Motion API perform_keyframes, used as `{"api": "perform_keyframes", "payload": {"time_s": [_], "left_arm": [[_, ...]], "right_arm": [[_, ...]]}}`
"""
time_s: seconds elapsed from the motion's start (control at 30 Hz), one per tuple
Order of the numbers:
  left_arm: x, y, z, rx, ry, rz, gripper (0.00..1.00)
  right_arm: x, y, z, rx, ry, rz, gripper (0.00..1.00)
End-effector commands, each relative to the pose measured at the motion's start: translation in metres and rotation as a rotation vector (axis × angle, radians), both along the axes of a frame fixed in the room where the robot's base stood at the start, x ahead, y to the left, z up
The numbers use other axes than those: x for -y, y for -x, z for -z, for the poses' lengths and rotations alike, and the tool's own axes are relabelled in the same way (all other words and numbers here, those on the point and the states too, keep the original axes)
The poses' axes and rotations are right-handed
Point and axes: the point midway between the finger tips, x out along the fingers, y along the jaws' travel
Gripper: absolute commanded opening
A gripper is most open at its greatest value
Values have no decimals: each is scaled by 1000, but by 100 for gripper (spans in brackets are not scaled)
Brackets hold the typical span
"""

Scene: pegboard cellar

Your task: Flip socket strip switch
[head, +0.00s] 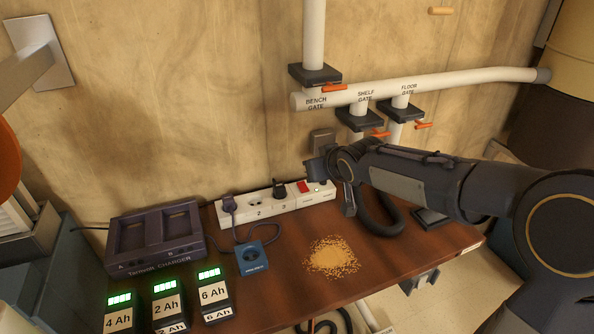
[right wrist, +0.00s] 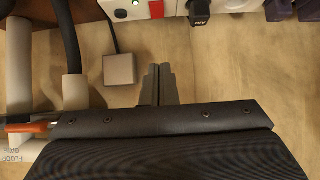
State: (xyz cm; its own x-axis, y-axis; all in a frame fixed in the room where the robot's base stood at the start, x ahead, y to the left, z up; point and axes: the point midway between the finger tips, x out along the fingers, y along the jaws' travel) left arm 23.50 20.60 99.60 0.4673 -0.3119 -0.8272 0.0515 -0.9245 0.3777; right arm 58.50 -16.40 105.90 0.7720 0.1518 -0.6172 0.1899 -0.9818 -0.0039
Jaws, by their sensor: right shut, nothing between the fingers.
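The white socket strip (head: 268,205) lies along the back of the wooden bench against the wall, with numbered sockets. Its red switch (head: 305,187) is near the right end, and also shows at the top edge of the right wrist view (right wrist: 157,9). A small green light (right wrist: 121,14) shows beside it. I cannot tell which way the switch is tipped. My right gripper (head: 315,170) is shut and empty, close above the strip's right end. In the right wrist view its closed fingers (right wrist: 158,82) appear apart from the switch. My left gripper is not in view.
A blue box (head: 252,257) and a sawdust pile (head: 331,257) lie in front of the strip. White pipe (head: 440,86) with gates and a dark hose (head: 378,222) are near my right arm.

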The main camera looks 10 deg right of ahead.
Motion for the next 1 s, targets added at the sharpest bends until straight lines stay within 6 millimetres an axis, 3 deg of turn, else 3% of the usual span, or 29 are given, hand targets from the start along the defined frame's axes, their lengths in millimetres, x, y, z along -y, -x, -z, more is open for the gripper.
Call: {"api": "perform_keyframes", "payload": {"time_s": [0.47,1.0], "left_arm": [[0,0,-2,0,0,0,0],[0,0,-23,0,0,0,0]], "right_arm": [[-2,-6,4,0,5,-2,0],[-16,-80,71,-4,5,-2,0]]}}
